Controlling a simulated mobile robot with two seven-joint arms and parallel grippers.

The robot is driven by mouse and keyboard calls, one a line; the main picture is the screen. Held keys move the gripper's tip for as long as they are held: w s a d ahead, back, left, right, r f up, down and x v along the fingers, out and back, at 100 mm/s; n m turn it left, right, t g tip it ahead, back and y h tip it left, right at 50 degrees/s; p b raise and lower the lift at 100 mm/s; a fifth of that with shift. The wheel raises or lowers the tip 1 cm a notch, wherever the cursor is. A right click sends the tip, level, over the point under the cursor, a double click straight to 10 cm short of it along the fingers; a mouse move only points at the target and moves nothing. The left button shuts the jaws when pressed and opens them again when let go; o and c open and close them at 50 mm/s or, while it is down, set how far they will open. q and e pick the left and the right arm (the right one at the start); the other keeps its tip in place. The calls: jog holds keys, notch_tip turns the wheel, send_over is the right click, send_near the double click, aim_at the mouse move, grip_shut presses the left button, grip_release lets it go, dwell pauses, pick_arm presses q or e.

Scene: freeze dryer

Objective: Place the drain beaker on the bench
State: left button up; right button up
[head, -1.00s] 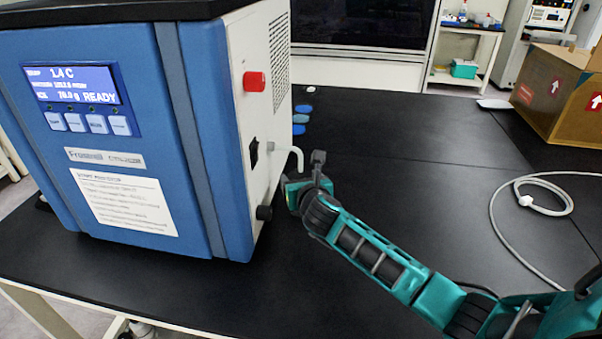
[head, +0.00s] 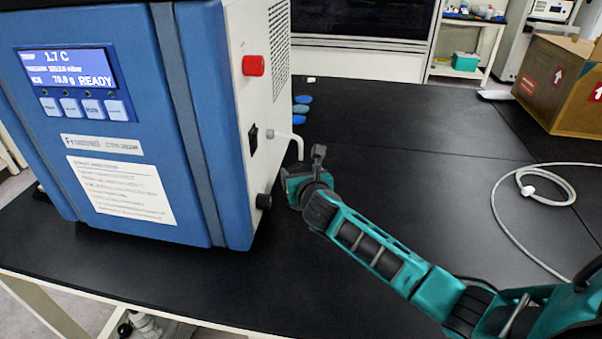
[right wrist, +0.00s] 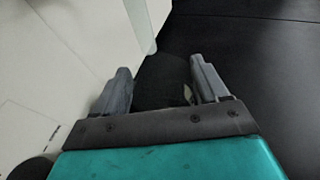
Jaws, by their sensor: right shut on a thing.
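My right gripper (head: 304,174) is low beside the right side of the blue and white freeze dryer (head: 205,120), just by the white bent drain tube (head: 287,136). In the right wrist view its fingers (right wrist: 160,66) stand apart around a dark, see-through-looking shape (right wrist: 163,82), which I take for the drain beaker. Its outline is hard to make out, and in the head view it is hidden behind the gripper. I cannot tell whether it touches the bench (head: 400,180). My left gripper is not in view.
A white coiled hose (head: 545,197) lies at the right, and a cardboard box (head: 565,85) stands at the back right. Blue discs (head: 302,108) lie behind the dryer.

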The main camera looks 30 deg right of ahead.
jog(key=shift+f, duration=0.3)
jog(key=o, duration=1.4)
jog(key=shift+o, duration=0.7)
jog(key=p+v, duration=0.1)
jog(key=v, duration=1.2)
jog(key=shift+p, duration=0.35)
